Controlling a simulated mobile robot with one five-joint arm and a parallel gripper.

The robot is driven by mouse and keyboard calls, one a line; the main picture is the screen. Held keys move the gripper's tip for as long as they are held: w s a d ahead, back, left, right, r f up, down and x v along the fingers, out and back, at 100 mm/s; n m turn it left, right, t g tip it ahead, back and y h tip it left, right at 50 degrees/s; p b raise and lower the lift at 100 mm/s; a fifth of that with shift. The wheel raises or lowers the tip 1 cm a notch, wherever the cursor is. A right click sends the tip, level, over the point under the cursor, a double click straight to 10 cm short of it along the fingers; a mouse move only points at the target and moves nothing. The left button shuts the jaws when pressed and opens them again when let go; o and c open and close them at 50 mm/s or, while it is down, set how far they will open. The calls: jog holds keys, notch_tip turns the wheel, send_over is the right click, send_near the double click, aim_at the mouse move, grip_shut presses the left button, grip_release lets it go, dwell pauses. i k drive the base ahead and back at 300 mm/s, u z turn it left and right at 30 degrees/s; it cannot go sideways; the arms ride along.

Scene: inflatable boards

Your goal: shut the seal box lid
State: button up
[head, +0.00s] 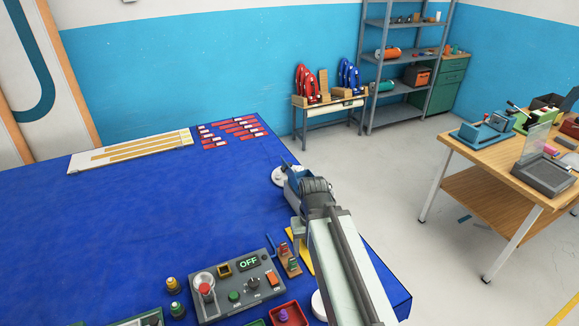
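A grey box (545,178) sits at the near side of the wooden table on the right. A clear panel (537,141) stands up from it, tilted, like a raised lid; I take this to be the seal box, though no label is readable. My gripper (286,166) is at the end of my arm, over the far right part of the blue table, well away from the grey box. Its fingers are small and partly hidden by my arm, so I cannot tell whether they are open.
A control panel (240,285) reading OFF, a red tray (289,315) and small knobs are at the blue table's (150,225) near edge. A white board (130,151) and red strips lie at its far side. Clear floor (400,175) separates the tables. Shelves (400,60) stand behind.

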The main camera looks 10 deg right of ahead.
aim_at(290, 172)
jog(key=i, duration=0.35)
jog(key=z, duration=0.1)
jog(key=k, duration=0.55)
jog(key=u, duration=3.6)
jog(key=k, duration=0.5)
jog(key=z, duration=1.8)
jog(key=i, duration=1)
jog(key=u, duration=0.05)
